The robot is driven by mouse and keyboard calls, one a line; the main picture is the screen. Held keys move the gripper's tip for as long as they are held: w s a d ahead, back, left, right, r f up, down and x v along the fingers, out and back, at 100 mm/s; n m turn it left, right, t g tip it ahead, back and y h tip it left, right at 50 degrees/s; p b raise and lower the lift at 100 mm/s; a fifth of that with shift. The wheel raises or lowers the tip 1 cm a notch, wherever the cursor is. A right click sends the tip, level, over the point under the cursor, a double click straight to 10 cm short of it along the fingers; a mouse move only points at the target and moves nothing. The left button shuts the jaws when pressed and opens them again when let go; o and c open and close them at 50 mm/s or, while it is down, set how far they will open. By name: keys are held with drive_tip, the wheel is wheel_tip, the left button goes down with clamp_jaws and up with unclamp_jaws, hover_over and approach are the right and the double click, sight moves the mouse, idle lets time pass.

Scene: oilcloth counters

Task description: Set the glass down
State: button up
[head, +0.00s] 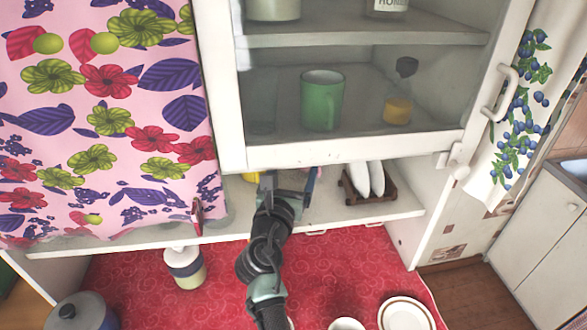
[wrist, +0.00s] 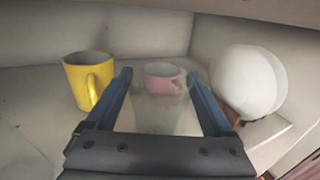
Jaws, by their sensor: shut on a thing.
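A clear glass (wrist: 165,118) stands between the two blue fingers of my gripper (wrist: 160,85) in the wrist view. It is faint and see-through, and my gripper is shut on it. In the head view my gripper (head: 288,184) reaches into the low open shelf (head: 225,232) under the glazed cabinet. The glass cannot be made out there. Whether its base touches the shelf cannot be told.
A yellow mug (wrist: 88,82) stands left of my gripper, and a pink cup (wrist: 163,80) is behind the glass. White plates (wrist: 245,82) stand upright in a rack at right. The cabinet's bottom edge (head: 350,148) hangs above the arm. A patterned curtain (head: 110,110) hangs at left.

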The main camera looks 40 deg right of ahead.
drive_tip(key=shift+f, duration=0.2)
drive_tip(key=o, duration=1.5)
drive_tip(key=shift+r, duration=0.1)
drive_tip(key=shift+r, duration=0.2)
drive_tip(key=b+v, duration=0.1)
drive_tip(key=v, duration=1.1)
drive_tip(key=shift+f, duration=0.15)
